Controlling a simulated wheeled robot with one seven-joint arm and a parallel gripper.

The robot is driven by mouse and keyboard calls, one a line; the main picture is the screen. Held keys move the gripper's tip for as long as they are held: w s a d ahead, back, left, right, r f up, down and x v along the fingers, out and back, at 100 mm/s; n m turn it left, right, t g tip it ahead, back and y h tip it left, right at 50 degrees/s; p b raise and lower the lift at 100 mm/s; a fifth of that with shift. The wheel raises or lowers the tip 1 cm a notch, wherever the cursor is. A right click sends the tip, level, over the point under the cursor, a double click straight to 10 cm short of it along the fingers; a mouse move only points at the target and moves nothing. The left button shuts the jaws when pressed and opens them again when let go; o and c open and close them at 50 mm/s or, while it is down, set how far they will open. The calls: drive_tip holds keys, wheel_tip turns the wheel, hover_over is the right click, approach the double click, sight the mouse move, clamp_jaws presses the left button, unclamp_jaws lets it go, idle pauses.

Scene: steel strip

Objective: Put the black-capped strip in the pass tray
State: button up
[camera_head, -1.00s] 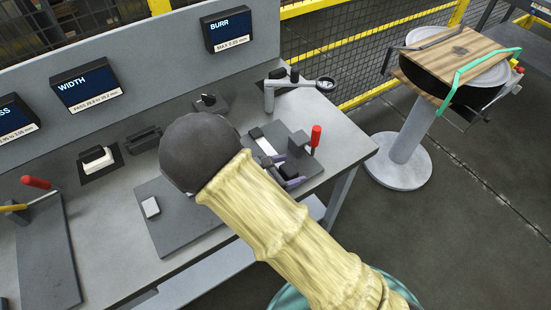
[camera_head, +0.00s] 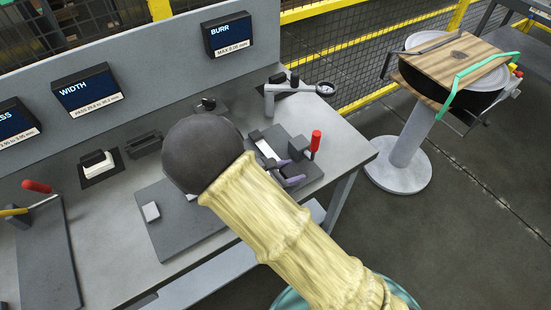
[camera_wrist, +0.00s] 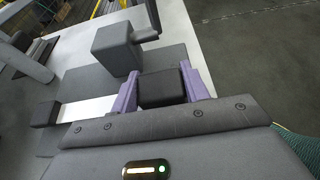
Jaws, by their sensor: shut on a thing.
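The strip is a pale metal bar (camera_wrist: 88,110) with black end caps. One black cap (camera_wrist: 44,115) shows at its left end in the wrist view. My gripper (camera_wrist: 160,80) has its two purple fingers closed on the dark block at the strip's other end. In the head view the strip (camera_head: 267,149) lies at or just above a dark fixture on the bench, and my gripper (camera_head: 289,174) is partly hidden by my arm. I cannot tell whether the strip touches the fixture. No tray is labelled as the pass tray in view.
A clamp with a red handle (camera_head: 316,139) stands close to my gripper; a dark grey block (camera_wrist: 115,48) is near in the wrist view. A magnifier stand (camera_head: 270,98) is behind. A round pedestal (camera_head: 400,165) at right carries a wooden board (camera_head: 455,58) and a green bar.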

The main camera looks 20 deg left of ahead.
drive_tip(key=shift+r+p, duration=1.95)
drive_tip(key=shift+r, duration=0.65)
